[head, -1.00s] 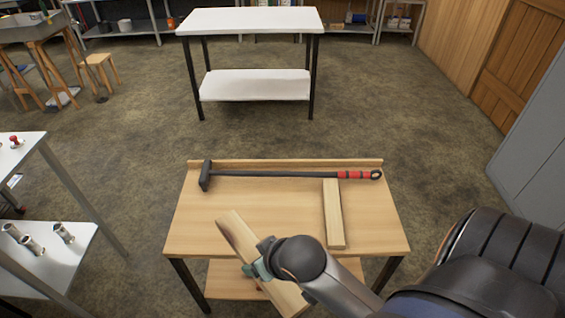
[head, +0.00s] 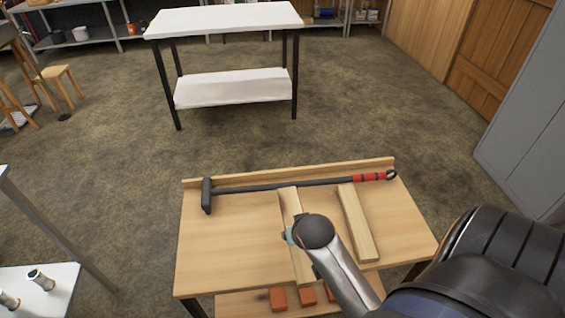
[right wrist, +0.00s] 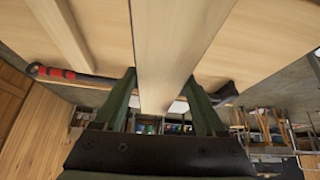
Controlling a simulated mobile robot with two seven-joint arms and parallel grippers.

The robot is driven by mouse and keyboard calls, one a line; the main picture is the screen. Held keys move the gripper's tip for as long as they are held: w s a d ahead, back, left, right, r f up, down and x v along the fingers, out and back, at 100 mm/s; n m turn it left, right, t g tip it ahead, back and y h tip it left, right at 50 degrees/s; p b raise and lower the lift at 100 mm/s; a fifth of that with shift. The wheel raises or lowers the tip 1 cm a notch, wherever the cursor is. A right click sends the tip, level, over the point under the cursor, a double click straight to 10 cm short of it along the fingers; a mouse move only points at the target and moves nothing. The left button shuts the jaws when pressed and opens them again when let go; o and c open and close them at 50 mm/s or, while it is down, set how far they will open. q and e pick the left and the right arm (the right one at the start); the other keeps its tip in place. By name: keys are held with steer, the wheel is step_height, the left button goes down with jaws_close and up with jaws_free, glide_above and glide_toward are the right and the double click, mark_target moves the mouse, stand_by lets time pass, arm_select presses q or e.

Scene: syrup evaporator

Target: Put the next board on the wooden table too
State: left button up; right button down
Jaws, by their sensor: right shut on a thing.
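The wooden table (head: 225,240) stands in front of me in the head view. One board (head: 358,222) lies on its right part. My right gripper (head: 301,238) is shut on another board (head: 290,204), left of the first and roughly parallel to it. In the right wrist view the held board (right wrist: 178,45) runs between the two green fingers of my gripper (right wrist: 162,88). Its far end is near the hammer handle. I cannot tell whether it touches the tabletop. My arm hides part of it. My left gripper is out of view.
A long-handled hammer (head: 280,187) lies along the table's raised back edge. Orange blocks (head: 278,298) sit on the lower shelf. The tabletop's left part is clear. A white table (head: 225,20) stands beyond, a grey cabinet (head: 530,135) at right, and a white shelf with metal parts (head: 40,278) at left.

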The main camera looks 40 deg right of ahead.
steer(key=w+a+f+b, duration=0.1)
steer(key=w+a+f, duration=0.15)
steer(key=w, duration=0.45)
steer(key=b, duration=0.2)
glide_toward(262, 233)
steer(key=shift+w+d+f, duration=0.15)
steer(key=shift+w+d, duration=0.3)
steer(key=shift+d, duration=0.1)
steer(key=shift+w+d+f, duration=0.15)
steer(key=shift+w+d, duration=0.3)
steer(key=shift+d, duration=0.05)
steer(key=shift+w+a+f, duration=0.1)
steer(key=shift+w+f, duration=0.25)
steer(key=shift+f, duration=0.05)
step_height(262, 233, down, 3)
steer(key=shift+w+f+b, duration=0.1)
steer(key=shift+w+b, duration=0.05)
steer(key=shift+b, duration=0.35)
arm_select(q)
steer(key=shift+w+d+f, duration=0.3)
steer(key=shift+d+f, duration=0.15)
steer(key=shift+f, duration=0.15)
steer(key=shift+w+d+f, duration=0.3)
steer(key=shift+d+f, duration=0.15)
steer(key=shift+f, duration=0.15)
arm_select(e)
steer(key=shift+f, duration=0.1)
